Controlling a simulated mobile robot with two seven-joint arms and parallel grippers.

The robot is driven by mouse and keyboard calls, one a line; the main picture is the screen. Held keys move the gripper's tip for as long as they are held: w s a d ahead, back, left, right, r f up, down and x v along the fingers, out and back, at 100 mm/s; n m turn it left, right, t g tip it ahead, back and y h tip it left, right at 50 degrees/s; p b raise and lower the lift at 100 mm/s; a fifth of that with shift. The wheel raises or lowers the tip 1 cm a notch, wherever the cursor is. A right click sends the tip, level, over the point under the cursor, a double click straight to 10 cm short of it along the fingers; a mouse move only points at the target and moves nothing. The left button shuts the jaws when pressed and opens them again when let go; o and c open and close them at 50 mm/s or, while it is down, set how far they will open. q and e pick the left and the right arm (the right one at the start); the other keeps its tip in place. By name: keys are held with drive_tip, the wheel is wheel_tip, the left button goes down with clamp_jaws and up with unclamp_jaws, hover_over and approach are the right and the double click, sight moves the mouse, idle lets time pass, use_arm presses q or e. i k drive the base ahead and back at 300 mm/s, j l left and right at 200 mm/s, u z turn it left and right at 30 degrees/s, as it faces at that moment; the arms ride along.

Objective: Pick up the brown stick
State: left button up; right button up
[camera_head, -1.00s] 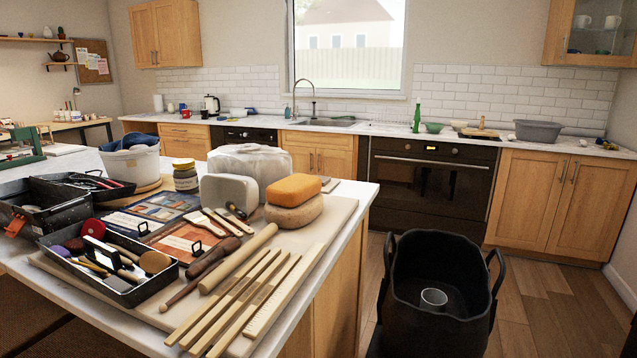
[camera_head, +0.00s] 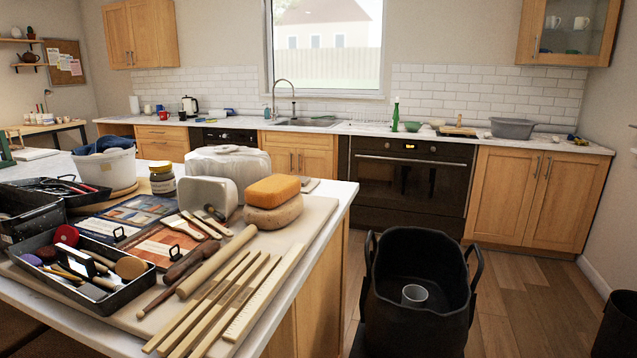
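A slender dark brown stick (camera_head: 161,299) lies on the near part of the work board, between the black tool tray and a thick pale rolling pin (camera_head: 215,262). A thicker dark brown wooden tool (camera_head: 191,262) lies at its far end; I cannot tell whether the two are joined. Several flat pale wooden strips (camera_head: 213,305) lie side by side to the right of the rolling pin. Neither of my grippers shows in the head view.
The black tray (camera_head: 90,287) of tools sits left of the stick. An orange sponge (camera_head: 273,189) and pale blocks stand behind. The board (camera_head: 300,232) has a bare strip along its right side. A black handled tub (camera_head: 418,268) stands on the floor to the right.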

sight(141, 315)
drive_tip(key=k+l+u, duration=0.1)
drive_tip(key=l, duration=0.2)
drive_tip(key=k+l+u, duration=0.1)
drive_tip(key=k+l, duration=0.15)
drive_tip(key=l, duration=0.3)
drive_tip(key=i+j+u, duration=0.55)
drive_tip(key=j, duration=0.2)
drive_tip(key=k, duration=0.1)
